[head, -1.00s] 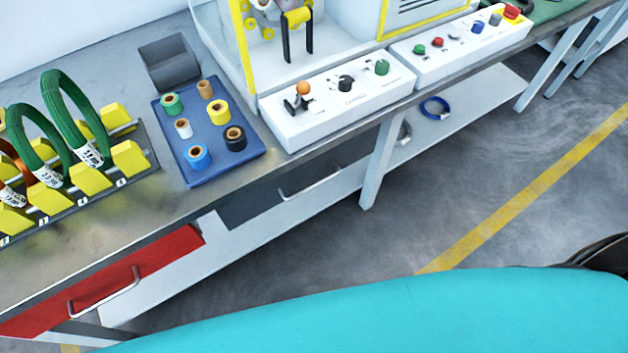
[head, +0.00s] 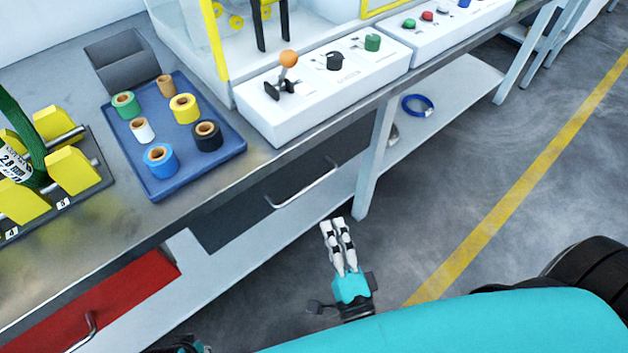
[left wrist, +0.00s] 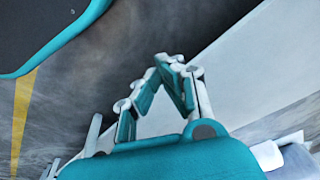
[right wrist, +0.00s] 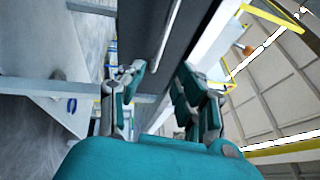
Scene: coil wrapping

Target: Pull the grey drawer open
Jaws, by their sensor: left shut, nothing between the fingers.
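The grey drawer (head: 230,215) is a dark front under the bench top in the head view and looks closed. Its metal bar handle (head: 302,188) is bare. My right gripper (head: 333,224) is below and to the right of the handle, apart from it. In the right wrist view, the right gripper's fingers (right wrist: 160,72) are spread and empty, with the handle (right wrist: 170,35) ahead between them and the dark drawer front (right wrist: 197,25) beside it. My left gripper (left wrist: 166,62) is shut and empty in the left wrist view; its fingers are not clearly visible in the head view.
A red drawer (head: 95,300) sits left along the bench. A white lower shelf (head: 465,90) carries a blue coil (head: 417,105); a bench leg (head: 374,165) stands right of the grey drawer. A blue tray (head: 228,150) of tape rolls is on top. The floor in front is open.

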